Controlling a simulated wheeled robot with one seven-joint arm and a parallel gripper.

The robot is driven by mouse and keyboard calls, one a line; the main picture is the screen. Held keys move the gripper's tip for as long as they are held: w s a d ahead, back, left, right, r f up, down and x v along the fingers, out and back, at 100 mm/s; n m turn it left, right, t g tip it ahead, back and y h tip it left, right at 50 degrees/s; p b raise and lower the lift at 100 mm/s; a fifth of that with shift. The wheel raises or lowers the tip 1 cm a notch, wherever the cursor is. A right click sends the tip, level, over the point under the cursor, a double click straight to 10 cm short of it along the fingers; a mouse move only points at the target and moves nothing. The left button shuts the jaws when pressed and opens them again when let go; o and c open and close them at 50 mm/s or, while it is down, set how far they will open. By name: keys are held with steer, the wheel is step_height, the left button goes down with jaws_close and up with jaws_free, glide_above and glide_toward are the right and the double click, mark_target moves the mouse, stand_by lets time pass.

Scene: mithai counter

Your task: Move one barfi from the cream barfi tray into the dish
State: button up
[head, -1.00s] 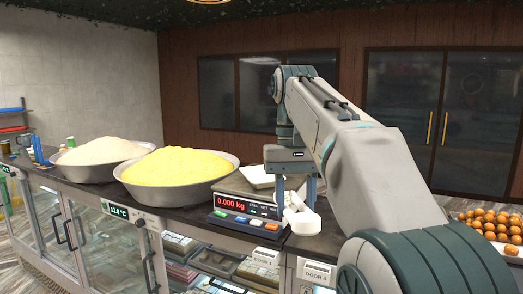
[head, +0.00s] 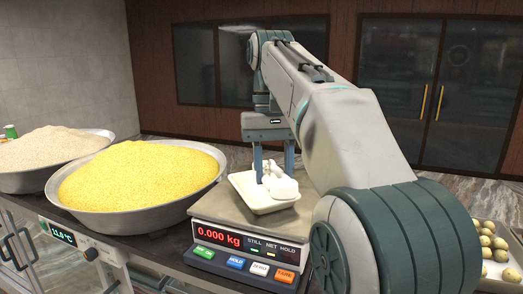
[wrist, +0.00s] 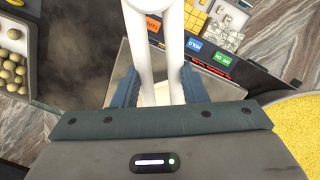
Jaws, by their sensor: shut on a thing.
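My gripper (head: 271,178) is shut on a white two-armed tool that looks like tongs (head: 284,187). The tool's two white bars (wrist: 172,45) run up between the blue fingers in the wrist view. The white dish (head: 270,208) is shallow and rests on the weighing scale. The gripper and tool are over the dish in the head view; I cannot tell whether they touch it. Whether the tool holds a barfi is not clear. Pale pieces (wrist: 228,20) show in the display case in the wrist view, but I cannot tell whether they are the cream barfi.
The scale's display (head: 216,237) reads 0.000 kg. A bowl heaped with yellow grains (head: 140,178) stands close left of the scale, with a bowl of paler grains (head: 45,150) beyond. A tray of round sweets (head: 490,240) is at the right.

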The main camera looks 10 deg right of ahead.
steer(key=shift+w+f, duration=0.2)
steer(key=shift+f, duration=0.5)
steer(key=shift+w+f, duration=0.25)
steer(key=shift+f, duration=0.5)
steer(key=shift+w+f, duration=0.2)
steer(key=shift+f, duration=0.5)
steer(key=o, duration=1)
steer(key=shift+c, duration=0.2)
steer(key=c, duration=0.8)
